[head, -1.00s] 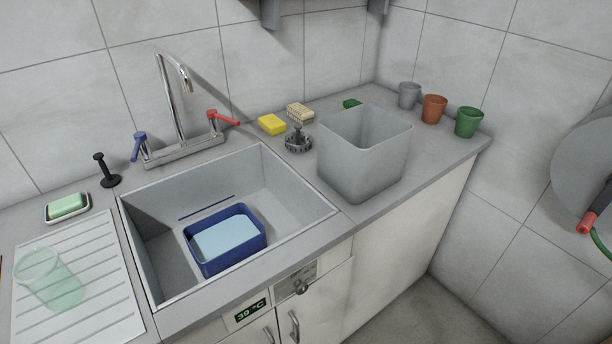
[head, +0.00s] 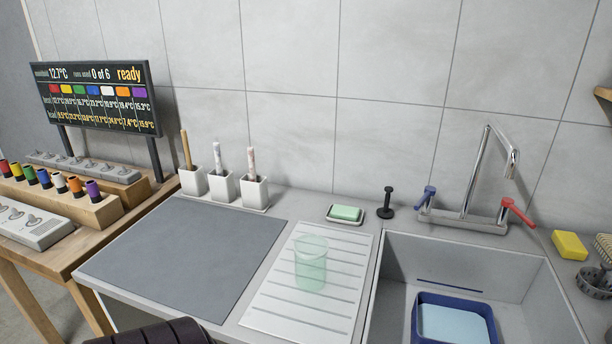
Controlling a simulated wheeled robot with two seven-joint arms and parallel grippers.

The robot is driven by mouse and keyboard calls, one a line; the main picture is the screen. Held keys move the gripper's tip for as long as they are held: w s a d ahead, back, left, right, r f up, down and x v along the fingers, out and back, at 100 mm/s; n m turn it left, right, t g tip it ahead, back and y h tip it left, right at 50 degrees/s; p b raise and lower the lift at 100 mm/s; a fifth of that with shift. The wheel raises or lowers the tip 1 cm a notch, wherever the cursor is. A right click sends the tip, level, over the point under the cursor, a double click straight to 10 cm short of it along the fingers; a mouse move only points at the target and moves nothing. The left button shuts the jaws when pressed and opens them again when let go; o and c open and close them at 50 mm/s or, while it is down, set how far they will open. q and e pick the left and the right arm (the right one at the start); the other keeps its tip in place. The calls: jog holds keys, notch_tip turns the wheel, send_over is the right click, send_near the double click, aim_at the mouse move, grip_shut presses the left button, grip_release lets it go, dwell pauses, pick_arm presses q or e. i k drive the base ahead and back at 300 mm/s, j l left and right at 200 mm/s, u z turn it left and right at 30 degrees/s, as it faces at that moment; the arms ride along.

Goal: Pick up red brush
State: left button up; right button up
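Three upright handles stand in small white square holders at the back of the counter. The left one is a tan handle (head: 186,150), the middle one a pale speckled handle (head: 222,159), and the right one a pale handle with reddish marks (head: 251,162). Their lower ends are hidden in the holders. I cannot tell whether any is the red brush; no plainly red brush shows. Neither of my grippers is in view.
A dark grey mat (head: 185,255) lies clear before the holders. A green translucent cup (head: 311,263) stands on the ribbed drainboard (head: 275,310). The sink (head: 480,265) holds a blue basin (head: 425,300). Left, a wooden bench (head: 60,262) carries coloured cylinders beneath a display board (head: 95,96).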

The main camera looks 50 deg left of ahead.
aim_at(251, 159)
jog(key=u, duration=2.05)
jog(key=j, duration=1.25)
jog(key=k+u, duration=0.05)
